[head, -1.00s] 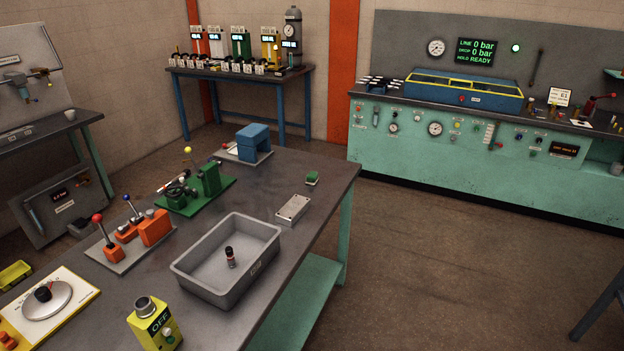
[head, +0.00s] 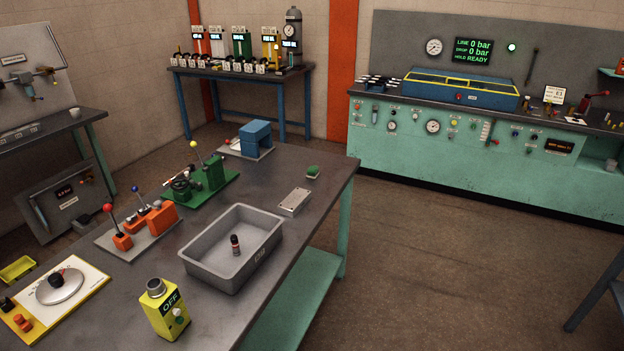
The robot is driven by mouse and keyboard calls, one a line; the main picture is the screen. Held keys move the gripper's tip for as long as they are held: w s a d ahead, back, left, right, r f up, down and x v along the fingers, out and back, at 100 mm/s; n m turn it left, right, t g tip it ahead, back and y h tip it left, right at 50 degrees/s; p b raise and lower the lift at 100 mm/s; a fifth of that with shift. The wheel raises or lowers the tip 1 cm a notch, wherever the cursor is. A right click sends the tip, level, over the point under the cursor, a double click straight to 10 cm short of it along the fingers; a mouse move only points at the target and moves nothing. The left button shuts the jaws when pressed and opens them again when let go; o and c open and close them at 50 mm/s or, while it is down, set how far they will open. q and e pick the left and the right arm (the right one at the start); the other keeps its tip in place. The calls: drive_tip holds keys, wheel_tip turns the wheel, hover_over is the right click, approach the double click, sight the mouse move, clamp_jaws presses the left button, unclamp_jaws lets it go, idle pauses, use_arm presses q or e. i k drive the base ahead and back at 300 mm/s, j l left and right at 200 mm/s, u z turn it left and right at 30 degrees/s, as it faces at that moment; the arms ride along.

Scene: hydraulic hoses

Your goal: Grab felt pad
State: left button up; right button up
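A small green block (head: 312,172), which looks like the felt pad, lies on the dark grey workbench (head: 215,320) near its far right edge. It is small in the head view, so its material is hard to tell. Nothing is touching it from above. Neither of my grippers is in view.
A grey metal plate (head: 294,202) lies just in front of the green block. A grey tray (head: 274,247) holds a small dark fitting (head: 235,245). A blue press (head: 256,138) and a green fixture (head: 213,174) stand farther left. Open floor (head: 440,270) lies right of the bench.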

sight(313, 172)
drive_tip(key=k+u, duration=0.35)
drive_tip(key=k+j+u, duration=0.1)
drive_tip(key=u, duration=0.65)
drive_tip(key=l+u, duration=0.1)
drive_tip(key=u, duration=0.25)
drive_tip(key=l+u, duration=0.1)
drive_tip(key=u, duration=0.3)
drive_tip(key=l+u, duration=0.1)
drive_tip(key=u, duration=0.25)
drive_tip(key=i+l, duration=0.1)
drive_tip(key=l, duration=0.75)
drive_tip(key=i+l, duration=0.1)
drive_tip(key=l, duration=1.55)
drive_tip(key=i+l, duration=0.15)
drive_tip(key=l, duration=0.7)
